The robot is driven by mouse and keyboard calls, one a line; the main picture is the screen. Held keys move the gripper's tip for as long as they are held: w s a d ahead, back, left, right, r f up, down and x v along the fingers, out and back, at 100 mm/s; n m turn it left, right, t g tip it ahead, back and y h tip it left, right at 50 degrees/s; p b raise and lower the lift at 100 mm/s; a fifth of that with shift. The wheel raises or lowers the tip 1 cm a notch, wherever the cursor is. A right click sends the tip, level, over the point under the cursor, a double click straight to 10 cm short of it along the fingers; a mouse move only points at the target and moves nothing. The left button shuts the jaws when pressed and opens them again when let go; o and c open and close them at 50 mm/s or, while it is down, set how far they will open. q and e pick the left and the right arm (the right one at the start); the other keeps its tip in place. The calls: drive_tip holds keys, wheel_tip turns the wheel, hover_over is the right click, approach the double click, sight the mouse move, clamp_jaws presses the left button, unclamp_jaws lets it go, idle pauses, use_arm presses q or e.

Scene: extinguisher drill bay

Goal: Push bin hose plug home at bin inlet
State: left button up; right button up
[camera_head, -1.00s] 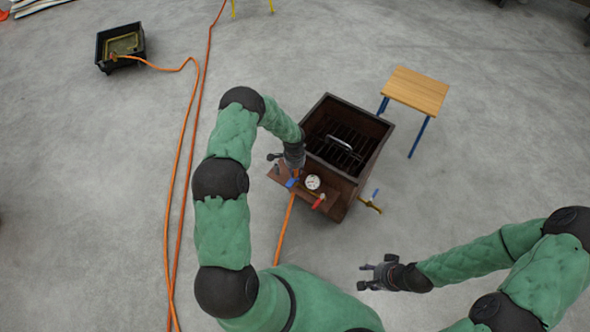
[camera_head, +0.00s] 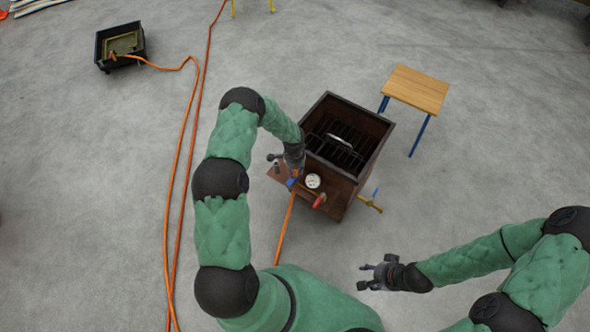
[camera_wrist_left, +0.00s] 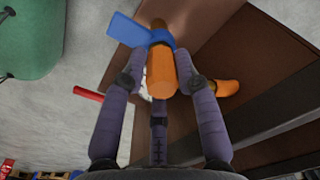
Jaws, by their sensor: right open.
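The brown bin (camera_head: 352,185) stands on the floor, with a front shelf carrying a gauge (camera_head: 313,181) and a red handle (camera_head: 320,200). My left gripper (camera_head: 291,176) is over the shelf's left part. In the left wrist view, my left gripper (camera_wrist_left: 161,78) has its fingers on both sides of the orange hose plug (camera_wrist_left: 161,70) and looks shut on it. A blue lever (camera_wrist_left: 127,30) and collar sit just beyond. How deep the plug sits in the inlet is hidden. My right gripper (camera_head: 377,273) is open and empty, right of and nearer than the bin.
An orange hose (camera_head: 285,228) runs from the shelf towards me. A brass tap (camera_head: 371,207) juts from the bin's right side. A small wooden table (camera_head: 416,90) stands behind right. A black tray (camera_head: 103,52) is far left. Open floor surrounds these.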

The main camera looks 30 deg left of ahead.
use_arm(q)
drive_tip(key=shift+o, duration=0.8)
drive_tip(key=shift+r, duration=0.1)
drive_tip(key=shift+r, duration=0.35)
wheel_tip(320, 180, up, 11)
drive_tip(key=shift+s, duration=0.15)
drive_tip(key=s+d+n+h+p, duration=0.4)
drive_tip(key=s+d+n, duration=0.5)
drive_tip(key=s+d, duration=1.3)
drive_tip(key=shift+s+d+f+p, duration=0.15)
drive_tip(key=shift+s+d+p, duration=0.2)
drive_tip(key=shift+s+p, duration=0.65)
